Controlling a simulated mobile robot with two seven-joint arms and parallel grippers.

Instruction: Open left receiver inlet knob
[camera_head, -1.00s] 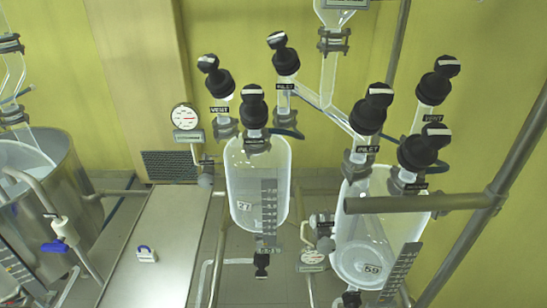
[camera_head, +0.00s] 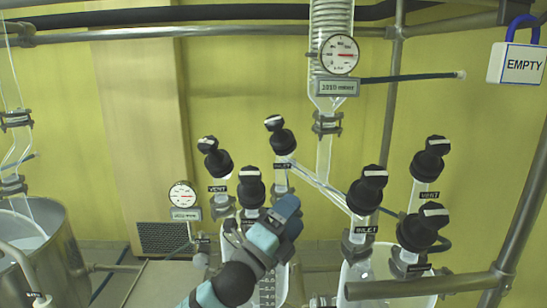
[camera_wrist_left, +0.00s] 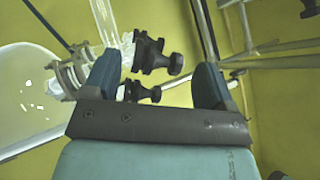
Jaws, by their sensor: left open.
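The left receiver (camera_head: 231,238) is a glass vessel, mostly hidden behind my left arm. Its black inlet knob (camera_head: 282,140) with a white bar on top sits above the INLET label (camera_head: 281,167). My left gripper (camera_head: 285,215) is open and empty, in front of the receiver and below the inlet knob in the head view. In the left wrist view, the open fingers of my left gripper (camera_wrist_left: 157,82) frame a black knob (camera_wrist_left: 155,55) that lies beyond them. A second black knob (camera_wrist_left: 142,92) shows below it. I cannot tell which knobs these are. My right gripper is not in view.
The left receiver's vent knob (camera_head: 215,158) and another black knob (camera_head: 251,187) stand close by. The right receiver's inlet knob (camera_head: 367,189) is to the right. A metal rail (camera_head: 420,287) crosses at lower right. A pressure gauge (camera_head: 183,195) stands at left.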

